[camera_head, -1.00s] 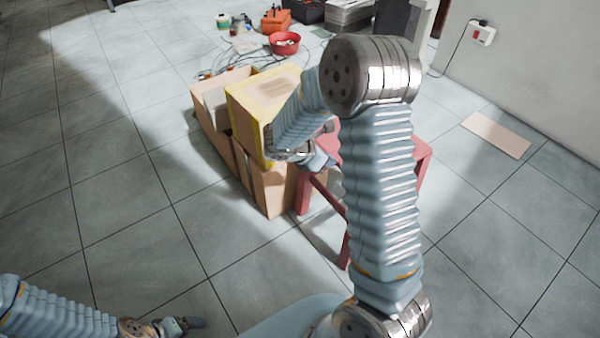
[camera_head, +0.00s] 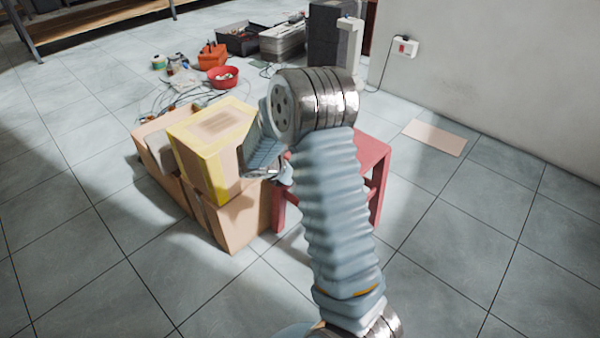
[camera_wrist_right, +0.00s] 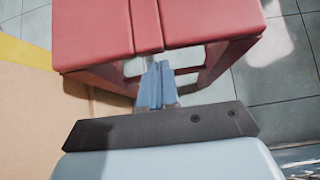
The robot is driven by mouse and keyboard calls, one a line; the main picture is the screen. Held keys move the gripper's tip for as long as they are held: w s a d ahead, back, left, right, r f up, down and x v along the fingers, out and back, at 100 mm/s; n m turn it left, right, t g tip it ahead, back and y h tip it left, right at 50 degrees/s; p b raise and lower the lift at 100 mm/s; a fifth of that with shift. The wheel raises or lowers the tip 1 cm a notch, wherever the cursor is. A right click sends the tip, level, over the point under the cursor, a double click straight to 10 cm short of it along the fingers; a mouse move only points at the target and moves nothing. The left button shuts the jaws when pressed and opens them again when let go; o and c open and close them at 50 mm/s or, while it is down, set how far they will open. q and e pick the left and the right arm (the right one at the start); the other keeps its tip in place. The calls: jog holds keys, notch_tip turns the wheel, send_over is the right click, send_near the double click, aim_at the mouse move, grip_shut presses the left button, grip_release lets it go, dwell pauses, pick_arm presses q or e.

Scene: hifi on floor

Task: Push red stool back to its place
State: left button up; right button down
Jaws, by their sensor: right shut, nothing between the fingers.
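The red stool (camera_head: 374,152) stands upright on the tiled floor, right beside the cardboard boxes. My right arm hides much of its seat and legs in the head view. The right wrist view shows the red seat (camera_wrist_right: 92,32) filling the top, with a narrow slot down its middle. My right gripper (camera_wrist_right: 157,84) is shut and empty, its blue fingers pointing at the near edge of the seat. Whether they touch it, I cannot tell. In the head view the right gripper (camera_head: 283,173) is partly hidden between boxes and stool. My left gripper is out of view.
Stacked cardboard boxes (camera_head: 238,214), the top one yellow-edged (camera_head: 186,157), stand directly left of the stool. A red bowl (camera_head: 223,77), cables and tools lie behind. A flat board (camera_head: 435,137) lies near the right wall. Floor in front and to the right is clear.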

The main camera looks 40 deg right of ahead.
jog(key=a+f+p+v, duration=0.1)
jog(key=v, duration=1.1)
jog(key=s+a+f+m+y, duration=0.4)
jog(key=s+a+f+m, duration=0.1)
jog(key=a+f, duration=0.4)
jog(key=s+a+f+m+y, duration=0.4)
jog(key=s+a+f+m, duration=0.1)
jog(key=a+f+m, duration=0.3)
jog(key=s+a+f+m+y, duration=0.5)
jog(key=a+f+m, duration=0.2)
jog(key=a+f, duration=0.3)
jog(key=shift+s+a+t, duration=0.3)
jog(key=shift+a, duration=0.3)
